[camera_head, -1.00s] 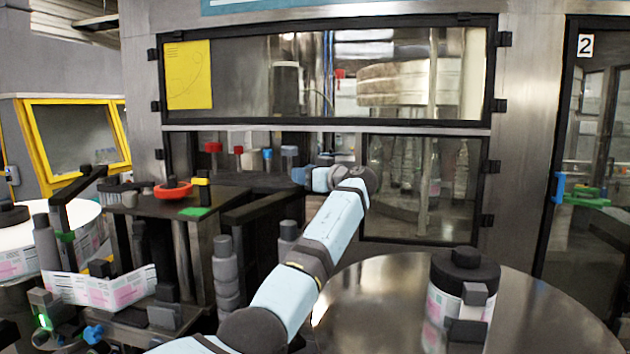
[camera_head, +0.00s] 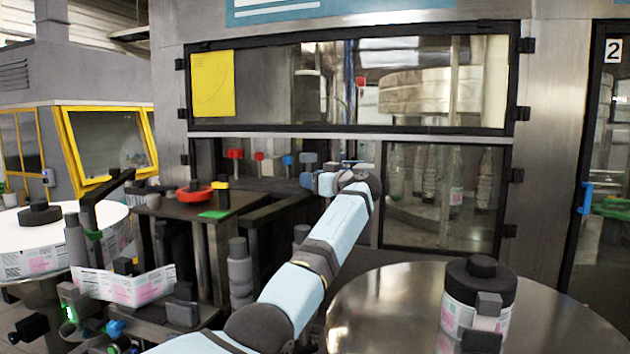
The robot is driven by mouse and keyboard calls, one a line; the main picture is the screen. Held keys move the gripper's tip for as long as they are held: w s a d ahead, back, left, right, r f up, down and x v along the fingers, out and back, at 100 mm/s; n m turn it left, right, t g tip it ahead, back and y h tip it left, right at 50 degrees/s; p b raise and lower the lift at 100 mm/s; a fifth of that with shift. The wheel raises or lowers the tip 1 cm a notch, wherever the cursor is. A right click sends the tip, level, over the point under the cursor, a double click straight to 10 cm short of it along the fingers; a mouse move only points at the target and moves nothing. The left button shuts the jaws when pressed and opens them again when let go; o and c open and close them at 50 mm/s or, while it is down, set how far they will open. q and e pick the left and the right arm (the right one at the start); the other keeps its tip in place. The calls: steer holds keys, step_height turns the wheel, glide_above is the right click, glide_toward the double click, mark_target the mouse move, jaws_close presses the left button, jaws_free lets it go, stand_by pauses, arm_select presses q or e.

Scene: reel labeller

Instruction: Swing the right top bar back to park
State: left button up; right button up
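A dark bar (camera_head: 268,213) runs obliquely at the right side of the black labeller top (camera_head: 168,208). Another dark bar (camera_head: 107,187) slants up on a post at the left. I cannot tell for certain which is the right top bar. The fingers are too small and hidden to read, and no hold on a bar shows. My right gripper is out of view.
A red ring (camera_head: 194,193) and a green pad (camera_head: 215,214) are on the labeller top. A printed label strip (camera_head: 125,286) stands lower left. A round steel table (camera_head: 375,308) at right bears a black-topped labelled roll (camera_head: 478,290). The glazed cabinet (camera_head: 355,82) closes the back.

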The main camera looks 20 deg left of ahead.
arm_select(q)
steer(key=shift+o, duration=1.3)
steer(key=shift+a, duration=0.2)
steer(key=shift+d, duration=0.1)
steer(key=shift+d, duration=0.25)
steer(key=b+v, duration=0.2)
steer(key=v, duration=1.1)
steer(key=shift+s, duration=0.1)
